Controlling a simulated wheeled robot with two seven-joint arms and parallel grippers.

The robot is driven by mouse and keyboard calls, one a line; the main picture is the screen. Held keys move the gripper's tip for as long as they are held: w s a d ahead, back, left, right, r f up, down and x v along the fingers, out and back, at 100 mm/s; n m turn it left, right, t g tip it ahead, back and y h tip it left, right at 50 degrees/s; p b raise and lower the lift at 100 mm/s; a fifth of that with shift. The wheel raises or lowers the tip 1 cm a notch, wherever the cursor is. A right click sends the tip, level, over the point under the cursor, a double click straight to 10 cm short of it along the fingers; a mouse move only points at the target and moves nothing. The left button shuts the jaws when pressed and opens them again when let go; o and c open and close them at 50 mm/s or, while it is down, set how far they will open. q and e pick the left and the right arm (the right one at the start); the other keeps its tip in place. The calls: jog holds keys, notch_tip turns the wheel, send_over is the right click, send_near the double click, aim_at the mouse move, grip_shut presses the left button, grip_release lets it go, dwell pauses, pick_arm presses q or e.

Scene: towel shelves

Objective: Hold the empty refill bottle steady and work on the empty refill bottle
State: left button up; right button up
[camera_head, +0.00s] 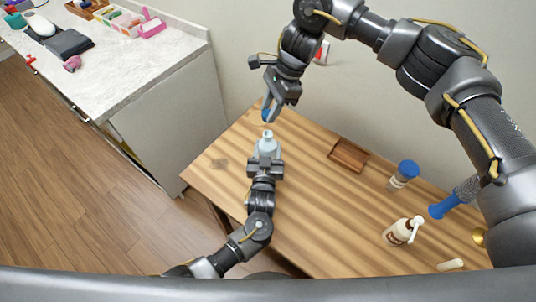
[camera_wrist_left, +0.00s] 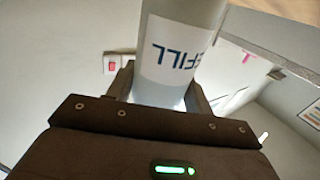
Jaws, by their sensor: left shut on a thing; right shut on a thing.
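My right gripper (camera_head: 272,108) is above the bottle and shut on a small blue piece (camera_head: 265,115) that looks like a cap. The blue piece seems just above the neck, apart from it. The bottle's base is hidden by my left gripper.
The wooden table (camera_head: 310,215) carries a small brown tray (camera_head: 348,155), a blue-topped jar (camera_head: 403,175), a cream pump bottle (camera_head: 402,231) and a blue-ended brush-like item (camera_head: 455,198) at the right. A white counter (camera_head: 125,65) with several items stands at the upper left.

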pick_arm(q)
jog(key=c, duration=0.5)
pick_arm(e)
send_over(264, 136)
jog(key=w+d, duration=0.1)
jog(key=d, duration=0.1)
jog(key=shift+w+a+f, duration=0.15)
jog(key=shift+f, duration=2.3)
jog(key=shift+f, duration=0.9)
jog(key=shift+f, duration=0.55)
